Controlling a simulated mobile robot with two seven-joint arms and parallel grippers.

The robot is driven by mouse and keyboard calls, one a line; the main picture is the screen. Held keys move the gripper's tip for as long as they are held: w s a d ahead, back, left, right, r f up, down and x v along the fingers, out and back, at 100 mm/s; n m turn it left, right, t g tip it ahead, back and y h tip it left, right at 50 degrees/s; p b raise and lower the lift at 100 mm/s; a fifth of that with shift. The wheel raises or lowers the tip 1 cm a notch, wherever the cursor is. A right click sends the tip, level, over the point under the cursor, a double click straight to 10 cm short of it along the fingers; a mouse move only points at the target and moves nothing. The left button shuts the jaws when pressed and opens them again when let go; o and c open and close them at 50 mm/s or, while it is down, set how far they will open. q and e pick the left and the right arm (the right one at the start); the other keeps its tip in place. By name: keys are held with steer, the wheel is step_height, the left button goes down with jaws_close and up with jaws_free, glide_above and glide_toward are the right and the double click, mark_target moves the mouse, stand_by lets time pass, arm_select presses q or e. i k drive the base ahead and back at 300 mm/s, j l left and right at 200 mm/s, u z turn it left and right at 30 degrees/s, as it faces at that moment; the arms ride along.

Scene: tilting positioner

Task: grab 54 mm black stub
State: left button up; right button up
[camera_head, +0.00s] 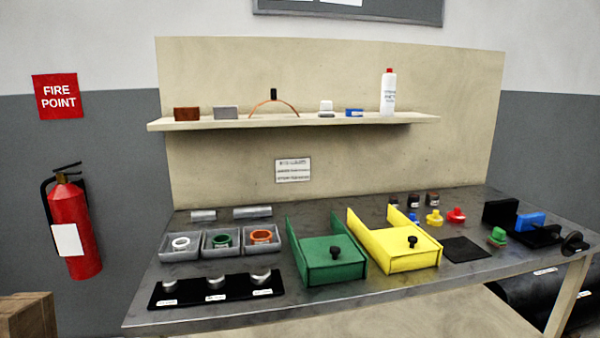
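No thing can be told for certain as the 54 mm black stub; size markings are too small to read. Short dark cylinders with pale bands, such as the right one (432,199), stand at the back right of the bench. A black disc-like piece (575,243) is at the right end. Three short silver pieces, the middle one (215,282) among them, sit on a black labelled strip (190,297) at the front left. Neither of my grippers is in view.
The metal bench (310,300) holds a green fixture (330,262), a yellow fixture (402,252), grey trays (180,255) with rings, a black mat (463,250) and a black-and-blue device (530,221). A shelf (330,122) hangs above. A fire extinguisher (72,220) is left.

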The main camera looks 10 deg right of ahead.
mark_target(414, 198)
steer(key=k+l, duration=0.1)
steer(key=l, duration=2.5)
steer(key=k+l, duration=0.15)
steer(key=l, duration=1.2)
